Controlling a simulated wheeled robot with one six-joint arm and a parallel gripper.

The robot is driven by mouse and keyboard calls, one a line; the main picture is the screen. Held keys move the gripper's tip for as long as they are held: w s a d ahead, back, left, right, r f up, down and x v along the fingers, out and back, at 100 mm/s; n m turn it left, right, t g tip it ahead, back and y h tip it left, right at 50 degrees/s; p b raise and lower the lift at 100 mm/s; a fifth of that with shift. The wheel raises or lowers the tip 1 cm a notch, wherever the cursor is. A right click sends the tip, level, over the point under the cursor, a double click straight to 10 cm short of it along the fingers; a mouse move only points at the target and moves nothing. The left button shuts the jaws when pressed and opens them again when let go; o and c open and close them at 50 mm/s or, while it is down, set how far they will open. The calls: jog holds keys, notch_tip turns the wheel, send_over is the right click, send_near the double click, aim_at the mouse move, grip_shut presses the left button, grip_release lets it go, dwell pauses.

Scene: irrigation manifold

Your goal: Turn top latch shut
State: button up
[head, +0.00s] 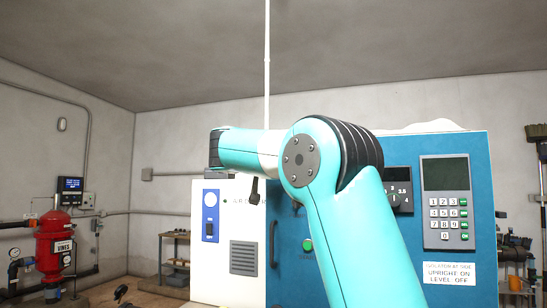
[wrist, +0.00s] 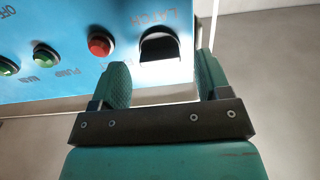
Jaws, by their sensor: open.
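The latch (wrist: 160,46) is a dark, rounded piece near a corner of the blue panel in the wrist view, where its LATCH lettering appears upside down. My gripper (wrist: 162,62) is open. Its two teal fingers point toward the panel on either side of the latch in the picture, with empty space between them. I cannot tell whether either finger touches the latch or the panel. In the head view my arm covers part of the blue cabinet (head: 455,265), and I cannot make out the latch or the gripper fingers there.
A red button (wrist: 101,44) and green buttons (wrist: 46,55) sit left of the latch in the wrist view. A white cabinet (head: 243,290) stands left of the blue one. A dark lever-like part (head: 255,190) shows below my arm. A red tank (head: 55,245) stands far left.

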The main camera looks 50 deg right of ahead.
jog(key=shift+x, duration=0.75)
jog(key=c, duration=0.9)
jog(key=shift+f+m+b, duration=0.15)
jog(key=shift+m+b, duration=0.15)
jog(key=shift+b, duration=0.15)
jog(key=m+b, duration=0.9)
jog(key=m, duration=0.8)
jog(key=shift+m, duration=0.3)
